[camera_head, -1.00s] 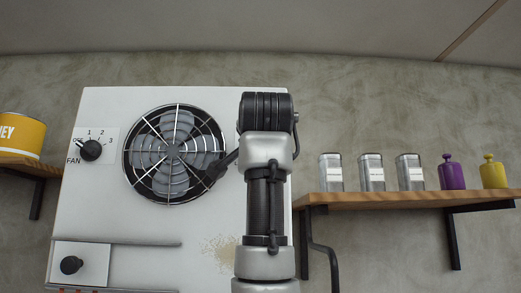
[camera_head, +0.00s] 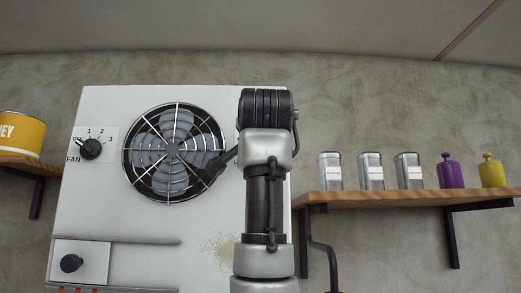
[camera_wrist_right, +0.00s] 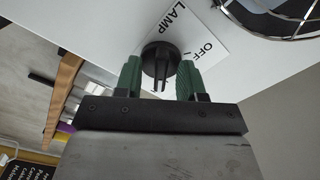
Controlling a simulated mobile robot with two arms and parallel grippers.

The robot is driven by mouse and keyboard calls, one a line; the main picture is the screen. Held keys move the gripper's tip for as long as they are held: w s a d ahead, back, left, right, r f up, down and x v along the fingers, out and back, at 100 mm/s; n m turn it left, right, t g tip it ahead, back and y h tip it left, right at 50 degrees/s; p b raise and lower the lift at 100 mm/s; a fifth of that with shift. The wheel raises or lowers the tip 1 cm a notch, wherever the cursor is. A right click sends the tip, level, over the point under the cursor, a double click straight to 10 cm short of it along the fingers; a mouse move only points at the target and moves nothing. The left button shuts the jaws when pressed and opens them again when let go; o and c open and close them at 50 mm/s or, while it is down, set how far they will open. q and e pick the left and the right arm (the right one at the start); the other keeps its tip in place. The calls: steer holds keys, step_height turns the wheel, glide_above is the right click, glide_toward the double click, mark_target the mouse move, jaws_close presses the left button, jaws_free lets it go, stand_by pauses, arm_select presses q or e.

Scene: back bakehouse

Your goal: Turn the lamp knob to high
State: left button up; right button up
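The lamp knob (camera_wrist_right: 160,62) is a round black knob with a narrow raised grip, on a white plate marked LAMP and OFF (camera_wrist_right: 205,47) in the right wrist view. My right gripper (camera_wrist_right: 161,80) is open, with one green finger on each side of the knob. A gap shows between each finger and the raised grip. The lamp's setting is hard to read, as the plate is partly covered. In the head view my right arm stands in front of the lamp knob and hides it. My left gripper is in neither view.
The white panel (camera_head: 100,205) also carries a caged fan (camera_head: 174,152), a FAN knob (camera_head: 91,149) and a lower left knob (camera_head: 71,263). A wooden shelf (camera_head: 400,199) at right holds several jars and two weights, purple (camera_head: 450,174) and yellow (camera_head: 491,173). A yellow tin (camera_head: 20,135) stands left.

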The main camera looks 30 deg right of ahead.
steer(key=b+v, duration=0.4)
steer(key=v, duration=0.6)
steer(key=shift+s, duration=0.3)
steer(key=shift+a, duration=0.15)
